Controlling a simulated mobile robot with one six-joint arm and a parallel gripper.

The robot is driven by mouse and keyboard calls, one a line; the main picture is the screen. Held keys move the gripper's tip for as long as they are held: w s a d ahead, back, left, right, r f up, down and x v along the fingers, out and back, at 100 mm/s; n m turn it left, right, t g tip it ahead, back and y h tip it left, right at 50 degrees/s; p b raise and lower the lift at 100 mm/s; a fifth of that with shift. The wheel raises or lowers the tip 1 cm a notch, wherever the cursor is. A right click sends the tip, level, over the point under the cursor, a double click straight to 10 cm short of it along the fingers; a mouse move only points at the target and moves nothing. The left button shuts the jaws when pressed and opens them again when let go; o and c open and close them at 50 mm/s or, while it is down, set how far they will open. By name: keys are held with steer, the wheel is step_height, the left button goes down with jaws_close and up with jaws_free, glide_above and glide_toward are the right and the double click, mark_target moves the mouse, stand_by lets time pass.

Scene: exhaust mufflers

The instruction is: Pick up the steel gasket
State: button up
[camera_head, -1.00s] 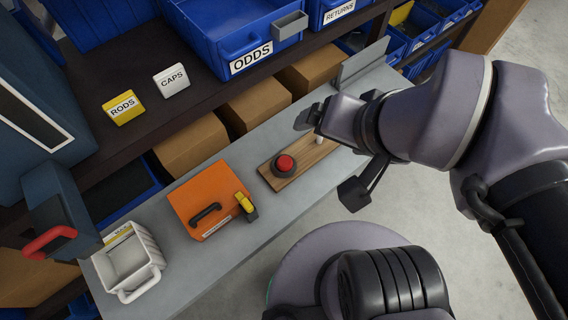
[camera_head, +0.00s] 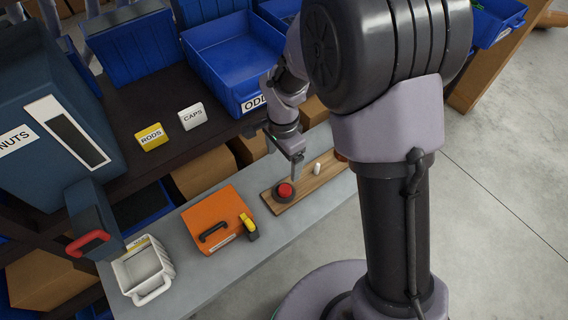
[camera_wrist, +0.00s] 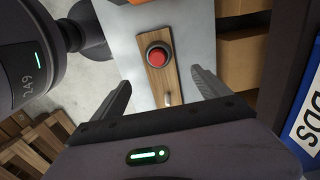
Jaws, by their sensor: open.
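I cannot pick out a steel gasket with certainty in either current view. A wooden board (camera_head: 320,178) lies on the grey bench and bears a red button (camera_head: 285,190) on a dark round base, with a short white peg (camera_head: 317,169) beside it. In the wrist view the red button (camera_wrist: 157,57) and the board (camera_wrist: 155,82) show beyond and between the fingers of my gripper (camera_wrist: 161,78). My gripper (camera_head: 283,155) is open, with nothing between its fingers, above the board. My arm hides the bench's right end in the head view.
An orange case (camera_head: 213,219) with a yellow-handled item (camera_head: 248,226) and a white bin (camera_head: 142,272) stand on the grey bench (camera_head: 190,262). Behind are a shelf with RODS (camera_head: 151,137) and CAPS (camera_head: 192,116) labels, a blue ODDS bin (camera_head: 225,50) and cardboard boxes (camera_head: 203,172).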

steer(key=b, duration=0.3)
glide_above(284, 188)
steer(key=f, duration=1)
steer(key=shift+w+f, duration=0.25)
steer(key=f, duration=0.1)
steer(key=f+b, duration=0.1)
steer(key=f, duration=0.3)
steer(key=shift+s+f+b, duration=0.2)
steer(key=shift+s+b, duration=0.05)
steer(key=shift+b, duration=0.05)
steer(key=shift+r, duration=0.15)
steer(key=shift+c, duration=1)
steer(key=c, duration=1.3)
